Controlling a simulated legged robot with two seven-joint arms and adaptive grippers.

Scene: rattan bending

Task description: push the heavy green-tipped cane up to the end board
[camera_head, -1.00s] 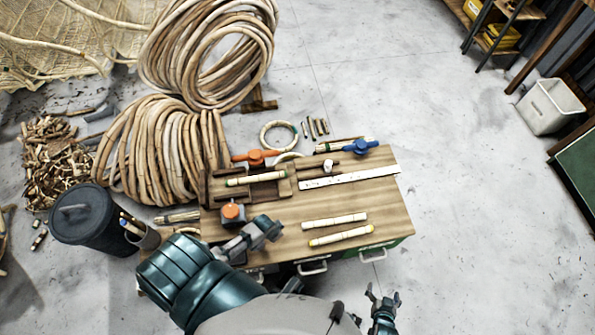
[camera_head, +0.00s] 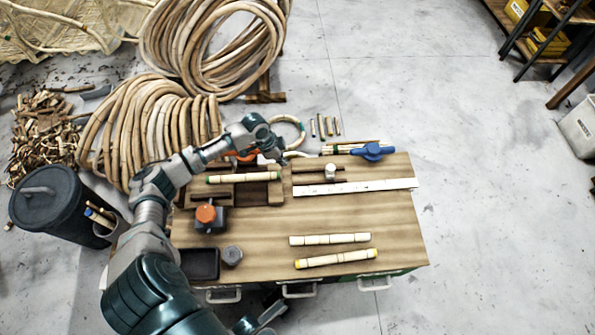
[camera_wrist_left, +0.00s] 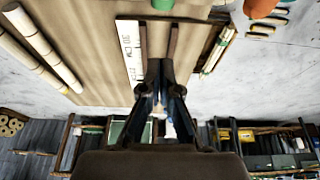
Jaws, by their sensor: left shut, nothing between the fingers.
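The green-tipped cane (camera_head: 244,178) lies in a dark wooden fixture (camera_head: 262,196) on the bench. A green end (camera_wrist_left: 163,5) shows at the top edge of the left wrist view. My left gripper (camera_head: 280,158) is shut and empty, just behind and right of that cane's right end. My right gripper (camera_head: 272,318) shows only partly at the bottom edge. I cannot tell for certain which part is the end board.
A white ruler (camera_head: 355,187) and blue clamp (camera_head: 372,152) lie on the right. Two pale canes (camera_head: 330,239) (camera_head: 336,258) lie near the front edge. An orange-topped block (camera_head: 206,214) and dark tray (camera_head: 199,264) stand left.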

